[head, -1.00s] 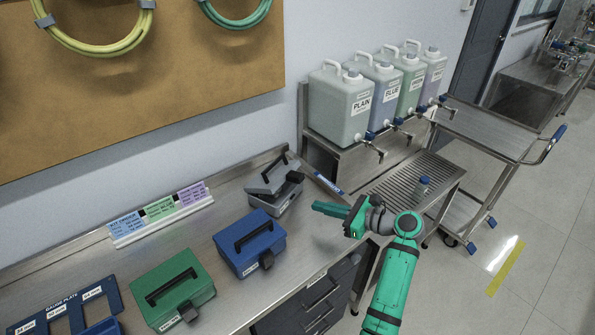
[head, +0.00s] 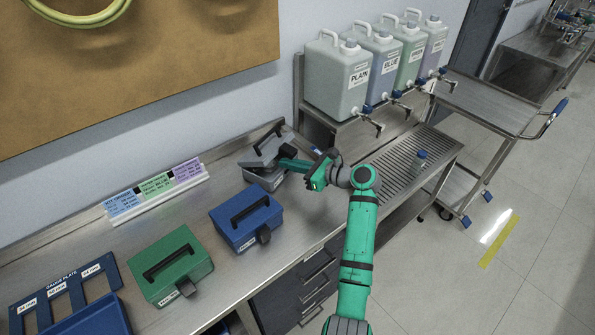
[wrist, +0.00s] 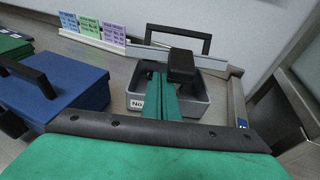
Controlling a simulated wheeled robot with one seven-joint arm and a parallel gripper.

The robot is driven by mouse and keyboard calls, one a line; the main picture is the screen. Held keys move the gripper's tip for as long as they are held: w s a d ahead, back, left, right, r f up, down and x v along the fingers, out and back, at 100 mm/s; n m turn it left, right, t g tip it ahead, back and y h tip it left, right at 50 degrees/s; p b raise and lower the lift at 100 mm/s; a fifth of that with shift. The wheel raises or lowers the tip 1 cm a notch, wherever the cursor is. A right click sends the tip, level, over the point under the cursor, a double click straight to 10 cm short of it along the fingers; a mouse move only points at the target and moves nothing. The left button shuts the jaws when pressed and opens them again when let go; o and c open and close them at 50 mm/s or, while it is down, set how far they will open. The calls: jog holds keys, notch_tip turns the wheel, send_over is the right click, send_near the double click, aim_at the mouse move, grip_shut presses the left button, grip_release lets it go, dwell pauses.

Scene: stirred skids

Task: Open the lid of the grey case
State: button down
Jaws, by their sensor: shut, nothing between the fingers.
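The grey case (head: 263,178) stands on the steel bench against the back wall. Its lid (head: 262,150) is part open, tilted up at the front, with a black handle on top. In the wrist view the open tray of the case (wrist: 203,100) shows below the raised lid (wrist: 200,59), and the lid's black latch (wrist: 183,65) hangs over the fingers. My gripper (head: 284,163) is shut and empty. Its green fingers (wrist: 160,90) reach over the case's front wall into the gap under the lid. I cannot tell whether they touch the lid.
A blue case (head: 246,218) and a green case (head: 172,266) stand shut to the left. A sign strip (head: 155,190) stands behind them. Labelled jugs (head: 340,78) stand on a rack at the right.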

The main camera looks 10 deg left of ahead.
jog(key=shift+w+a+r, duration=0.1)
jog(key=shift+a+r, duration=0.15)
jog(key=shift+r, duration=0.25)
jog(key=shift+a+r, duration=0.1)
